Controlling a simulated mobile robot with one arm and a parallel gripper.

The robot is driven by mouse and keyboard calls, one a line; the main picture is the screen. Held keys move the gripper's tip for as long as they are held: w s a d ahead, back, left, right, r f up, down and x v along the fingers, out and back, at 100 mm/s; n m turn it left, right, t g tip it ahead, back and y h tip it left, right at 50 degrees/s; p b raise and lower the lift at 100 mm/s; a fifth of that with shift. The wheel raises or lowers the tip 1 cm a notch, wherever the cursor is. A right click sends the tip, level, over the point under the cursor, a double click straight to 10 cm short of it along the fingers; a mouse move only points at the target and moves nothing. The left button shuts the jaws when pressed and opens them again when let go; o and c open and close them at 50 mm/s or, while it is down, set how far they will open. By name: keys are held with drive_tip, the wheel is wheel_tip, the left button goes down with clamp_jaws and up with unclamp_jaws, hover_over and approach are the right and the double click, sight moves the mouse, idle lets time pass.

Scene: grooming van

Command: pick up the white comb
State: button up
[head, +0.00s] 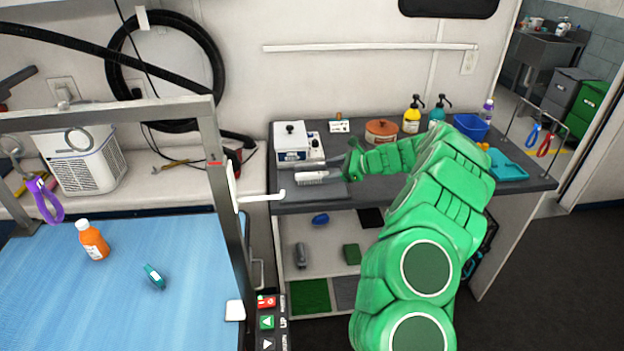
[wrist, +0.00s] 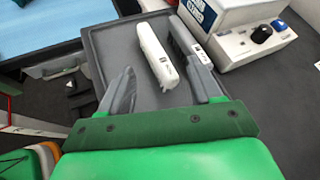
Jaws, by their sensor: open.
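The white comb (head: 312,177) lies on a dark grey tray (head: 330,192) on the counter in the head view. In the wrist view the white comb (wrist: 154,50) lies lengthwise ahead of my gripper (wrist: 157,68), roughly between the lines of its two fingers. Its near end is close to the level of the fingertips; I cannot tell the height gap. My gripper (head: 350,165) is open and empty, just right of the comb in the head view. The tray (wrist: 103,45) also shows in the wrist view.
A dark item (wrist: 182,40) lies close along the comb's right side in the wrist view, near the right finger. A white boxy device (head: 291,150) stands behind the comb. A brown round container (head: 381,132) and bottles (head: 412,117) stand farther right.

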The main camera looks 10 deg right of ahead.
sight(315, 173)
drive_tip(key=shift+x, duration=2.55)
drive_tip(key=shift+s+a+r, duration=0.15)
clamp_jaws()
